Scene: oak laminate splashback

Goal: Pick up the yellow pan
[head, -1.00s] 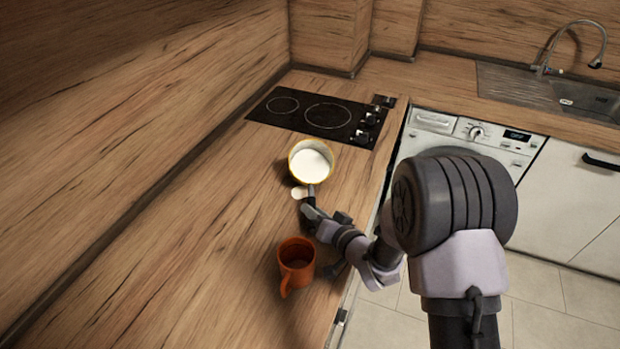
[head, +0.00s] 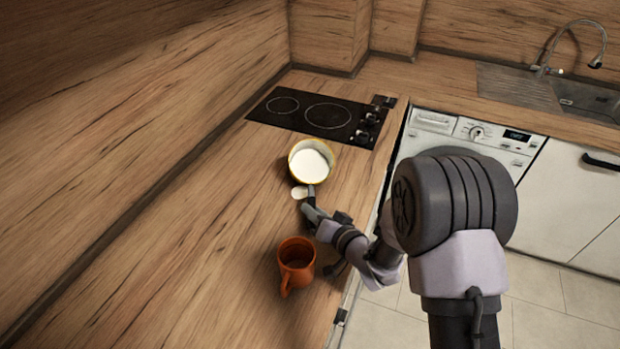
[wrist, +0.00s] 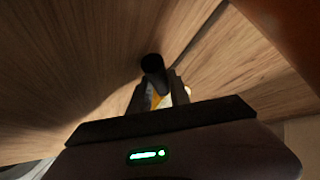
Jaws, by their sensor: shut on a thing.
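The yellow pan (head: 293,168) has a pale inside and stands on the wooden worktop, just in front of the black hob. Its handle side faces my arm. My gripper (head: 309,203) is at the near side of the pan, shut on its handle. In the wrist view, the pan's dark handle (wrist: 152,64) rises between the fingers of my gripper (wrist: 160,98), with a bit of yellow below it. The fingertips are small and partly hidden in the head view. I cannot tell whether the pan is clear of the worktop.
An orange mug (head: 296,264) stands on the worktop close to my arm. A small pale round thing (head: 299,192) is beside the gripper. The hob (head: 318,117) lies behind the pan, and a wooden wall runs along the left. The worktop left of the pan is clear.

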